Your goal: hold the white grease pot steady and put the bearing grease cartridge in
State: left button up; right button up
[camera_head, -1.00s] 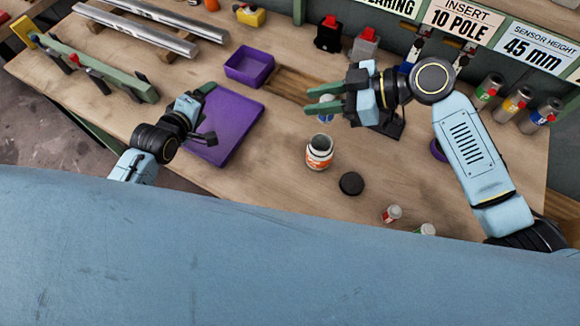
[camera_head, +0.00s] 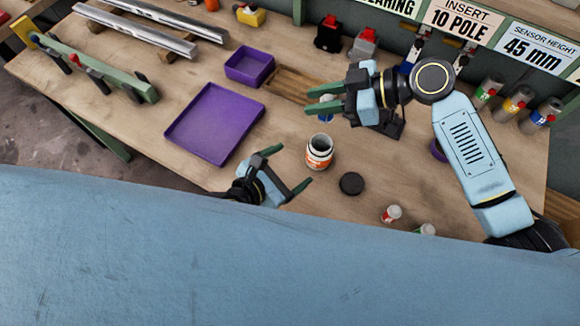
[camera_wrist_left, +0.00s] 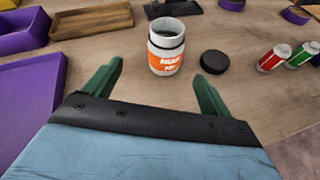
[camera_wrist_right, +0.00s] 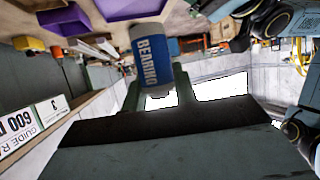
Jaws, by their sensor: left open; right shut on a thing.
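The white grease pot (camera_head: 319,152) stands upright and open on the bench, with an orange label. It also shows in the left wrist view (camera_wrist_left: 166,50), just beyond and between the fingertips. My left gripper (camera_head: 289,167) is open beside the pot, to its lower left, apart from it. My right gripper (camera_head: 316,101) is shut on the bearing grease cartridge, above and behind the pot. The cartridge (camera_wrist_right: 156,50) has a blue label reading BEARING in the right wrist view; in the head view the fingers hide most of it.
A black lid (camera_head: 351,184) lies right of the pot. Small red-label (camera_head: 391,214) and green-label (camera_head: 426,229) cartridges stand near the front edge. A purple tray (camera_head: 213,125) and a purple bin (camera_head: 249,66) are at the left. The bench between tray and pot is clear.

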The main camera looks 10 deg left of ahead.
aim_at(327, 146)
pick_arm(q)
jog(key=shift+s+d+r+n, duration=0.15)
jog(key=shift+s+d+n, duration=0.15)
jog(key=shift+n, duration=0.6)
jog(key=shift+w+d, duration=0.15)
jog(key=shift+w, duration=0.05)
jog(key=x, duration=1.1)
jog(key=shift+w+d, duration=0.1)
jog(key=shift+d, duration=0.1)
jog(key=c, duration=1.1)
pick_arm(e)
jog(key=shift+w+d+f+m+t, duration=0.1)
jog(key=shift+f+m+t, duration=0.25)
jog(key=shift+f, duration=0.6)
jog(key=shift+d+f+m+t, duration=0.1)
jog(key=shift+f+m+t, duration=0.25)
jog(key=shift+f, duration=0.55)
